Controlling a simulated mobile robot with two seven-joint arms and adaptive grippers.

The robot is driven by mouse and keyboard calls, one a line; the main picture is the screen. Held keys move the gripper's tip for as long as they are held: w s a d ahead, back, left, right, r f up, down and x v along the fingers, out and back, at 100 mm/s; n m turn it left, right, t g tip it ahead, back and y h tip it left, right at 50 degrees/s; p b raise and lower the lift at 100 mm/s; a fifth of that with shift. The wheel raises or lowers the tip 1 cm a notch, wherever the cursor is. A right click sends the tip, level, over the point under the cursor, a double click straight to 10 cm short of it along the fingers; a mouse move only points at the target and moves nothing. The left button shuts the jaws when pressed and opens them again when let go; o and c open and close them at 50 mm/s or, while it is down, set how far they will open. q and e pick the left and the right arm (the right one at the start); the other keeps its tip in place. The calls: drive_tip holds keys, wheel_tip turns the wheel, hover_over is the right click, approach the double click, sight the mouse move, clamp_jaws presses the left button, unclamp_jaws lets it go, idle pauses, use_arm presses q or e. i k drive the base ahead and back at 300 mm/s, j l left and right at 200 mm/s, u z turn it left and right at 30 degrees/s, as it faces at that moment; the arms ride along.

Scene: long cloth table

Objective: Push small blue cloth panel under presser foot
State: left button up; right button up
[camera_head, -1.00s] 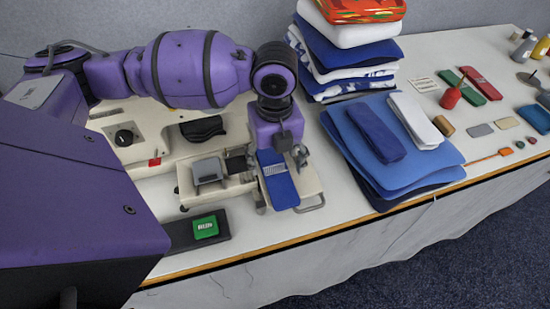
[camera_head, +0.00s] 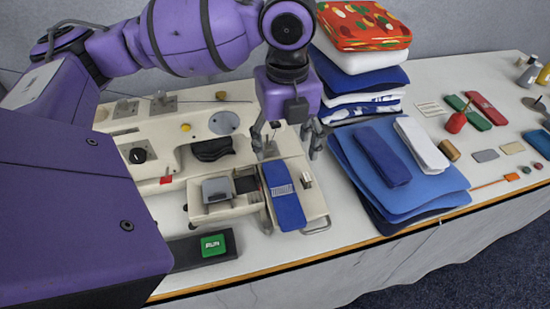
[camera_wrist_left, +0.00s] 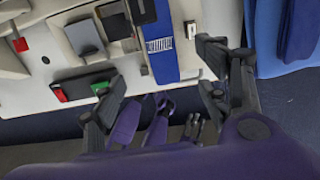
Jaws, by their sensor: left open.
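The small blue cloth panel (camera_head: 287,208), with a white striped patch, lies lengthwise on the cream machine bed (camera_head: 313,203). It also shows in the left wrist view (camera_wrist_left: 162,65). A grey block (camera_head: 216,190) and a dark piece (camera_head: 245,184) sit just left of it; I cannot make out the presser foot for certain. My left gripper (camera_head: 287,145) is open and empty above the panel's far end, its fingers apart on either side. In the left wrist view its fingertips (camera_wrist_left: 160,62) are spread wide. My right gripper is not recognisable in either view.
Folded blue cloths (camera_head: 430,190) lie right of the machine, with a tall fabric stack (camera_head: 360,75) behind. A narrow table strip in front of the machine is clear.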

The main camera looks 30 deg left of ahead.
sight(290, 215)
drive_tip(key=u, duration=0.85)
